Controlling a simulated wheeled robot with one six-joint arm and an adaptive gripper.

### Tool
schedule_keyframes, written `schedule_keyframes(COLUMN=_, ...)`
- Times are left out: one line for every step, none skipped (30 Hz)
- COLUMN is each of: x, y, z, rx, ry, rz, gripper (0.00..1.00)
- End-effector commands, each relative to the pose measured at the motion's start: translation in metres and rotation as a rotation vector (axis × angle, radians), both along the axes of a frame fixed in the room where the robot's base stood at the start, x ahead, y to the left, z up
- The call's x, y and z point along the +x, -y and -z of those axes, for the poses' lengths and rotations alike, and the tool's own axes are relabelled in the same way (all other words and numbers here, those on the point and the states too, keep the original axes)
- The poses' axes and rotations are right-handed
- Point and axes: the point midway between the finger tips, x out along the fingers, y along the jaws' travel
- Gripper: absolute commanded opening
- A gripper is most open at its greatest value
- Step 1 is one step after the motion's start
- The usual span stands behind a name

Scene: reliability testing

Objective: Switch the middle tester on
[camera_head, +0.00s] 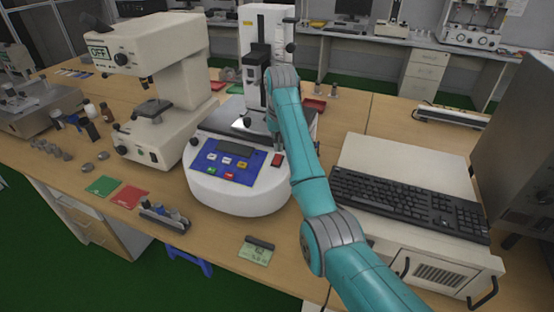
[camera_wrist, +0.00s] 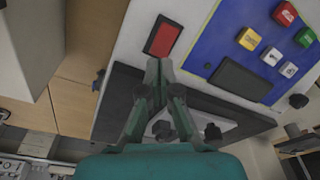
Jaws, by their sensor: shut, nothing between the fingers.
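The middle tester (camera_head: 234,197) is a white rounded machine with a blue panel (camera_head: 228,165), a dark display (camera_head: 235,148) and a red rocker switch (camera_head: 277,160) at the panel's right. In the wrist view the red switch (camera_wrist: 163,38) sits in a black frame beside the blue panel (camera_wrist: 220,48) and blank dark display (camera_wrist: 240,80). My gripper (camera_wrist: 163,66) is shut and empty, its fingertips just short of the switch's near edge in that picture. I cannot tell whether they touch the housing. In the head view my arm largely hides the gripper.
A white tester (camera_head: 155,55) with a green "OFF" display stands left. A keyboard (camera_head: 408,200) and a grey metal box (camera_head: 520,140) are right. Green and red cards (camera_head: 130,196), a small tool rack (camera_head: 165,218) and a small meter (camera_head: 257,252) lie near the table's front edge.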

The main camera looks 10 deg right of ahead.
Motion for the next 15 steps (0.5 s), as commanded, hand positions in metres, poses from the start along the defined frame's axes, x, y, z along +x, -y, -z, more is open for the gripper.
schedule_keyframes(x=-0.0001, y=0.0000, z=0.0007, rx=0.000, ry=0.000, rz=0.000, gripper=0.00)
schedule_keyframes(x=0.0000, y=0.0000, z=0.0010, rx=0.000, ry=0.000, rz=0.000, gripper=0.00)
schedule_keyframes(x=-0.0001, y=0.0000, z=0.0015, rx=0.000, ry=0.000, rz=0.000, gripper=0.00)
schedule_keyframes(x=0.0000, y=0.0000, z=0.0019, rx=0.000, ry=0.000, rz=0.000, gripper=0.00)
schedule_keyframes(x=-0.0001, y=0.0000, z=0.0023, rx=0.000, ry=0.000, rz=0.000, gripper=0.00)
schedule_keyframes(x=0.0000, y=0.0000, z=0.0028, rx=0.000, ry=0.000, rz=0.000, gripper=0.00)
schedule_keyframes(x=0.0000, y=0.0000, z=0.0032, rx=0.000, ry=0.000, rz=0.000, gripper=0.00)
schedule_keyframes(x=-0.0001, y=0.0000, z=0.0036, rx=0.000, ry=0.000, rz=0.000, gripper=0.00)
schedule_keyframes(x=0.0000, y=0.0000, z=0.0041, rx=0.000, ry=0.000, rz=0.000, gripper=0.00)
schedule_keyframes(x=0.0000, y=0.0000, z=0.0046, rx=0.000, ry=0.000, rz=0.000, gripper=0.00)
schedule_keyframes(x=0.0000, y=0.0000, z=0.0049, rx=0.000, ry=0.000, rz=0.000, gripper=0.00)
schedule_keyframes(x=0.0000, y=0.0000, z=0.0055, rx=0.000, ry=0.000, rz=0.000, gripper=0.00)
schedule_keyframes(x=0.0000, y=0.0000, z=0.0059, rx=0.000, ry=0.000, rz=0.000, gripper=0.00)
schedule_keyframes(x=0.0000, y=0.0000, z=0.0063, rx=0.000, ry=0.000, rz=0.000, gripper=0.00)
schedule_keyframes(x=0.0000, y=0.0000, z=0.0068, rx=0.000, ry=0.000, rz=0.000, gripper=0.00)
